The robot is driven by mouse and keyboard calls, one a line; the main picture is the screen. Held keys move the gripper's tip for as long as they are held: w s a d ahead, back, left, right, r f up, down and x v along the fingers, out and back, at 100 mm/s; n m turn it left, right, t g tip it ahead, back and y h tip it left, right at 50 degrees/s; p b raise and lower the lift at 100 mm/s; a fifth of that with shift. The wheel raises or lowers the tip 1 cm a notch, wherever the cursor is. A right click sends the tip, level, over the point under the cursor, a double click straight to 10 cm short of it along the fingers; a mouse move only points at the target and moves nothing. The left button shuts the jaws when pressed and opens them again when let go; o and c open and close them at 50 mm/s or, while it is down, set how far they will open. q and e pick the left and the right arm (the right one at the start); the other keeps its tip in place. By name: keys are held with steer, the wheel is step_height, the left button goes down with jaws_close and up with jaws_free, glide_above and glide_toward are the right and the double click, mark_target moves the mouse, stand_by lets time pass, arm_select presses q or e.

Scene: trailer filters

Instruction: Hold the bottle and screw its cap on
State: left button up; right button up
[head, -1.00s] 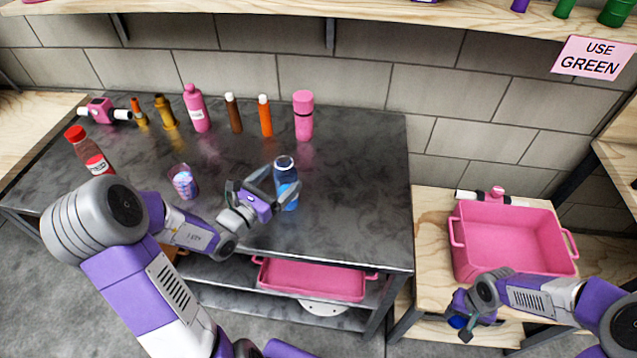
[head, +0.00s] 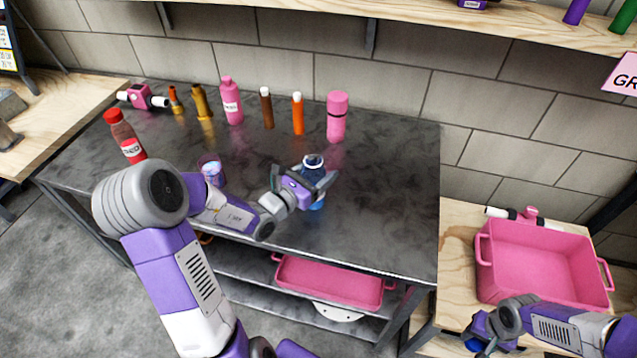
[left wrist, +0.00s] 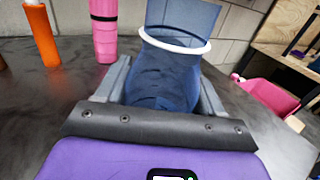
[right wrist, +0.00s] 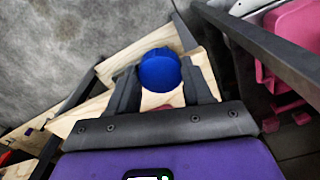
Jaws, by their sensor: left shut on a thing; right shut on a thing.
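A clear blue bottle (head: 316,196) stands upright on the dark metal table, its neck ring facing up. My left gripper (head: 313,180) is shut on the bottle around its upper body; in the left wrist view the bottle (left wrist: 165,75) sits between the two fingers. My right gripper (head: 482,335) is low at the right, beside the wooden stand and in front of the pink crate. It is shut on a blue cap (right wrist: 160,70), which shows between its fingertips in the right wrist view. The bottle and cap are far apart.
A clear cup (head: 211,171), a red-capped bottle (head: 125,136) and several bottles, including a pink flask (head: 337,117), stand left and behind. A pink crate (head: 543,262) is on the wooden stand. The table's right part is clear.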

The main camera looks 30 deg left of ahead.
mark_target(318, 161)
arm_select(q)
steer(key=shift+c, duration=1.4)
steer(key=shift+r, duration=0.15)
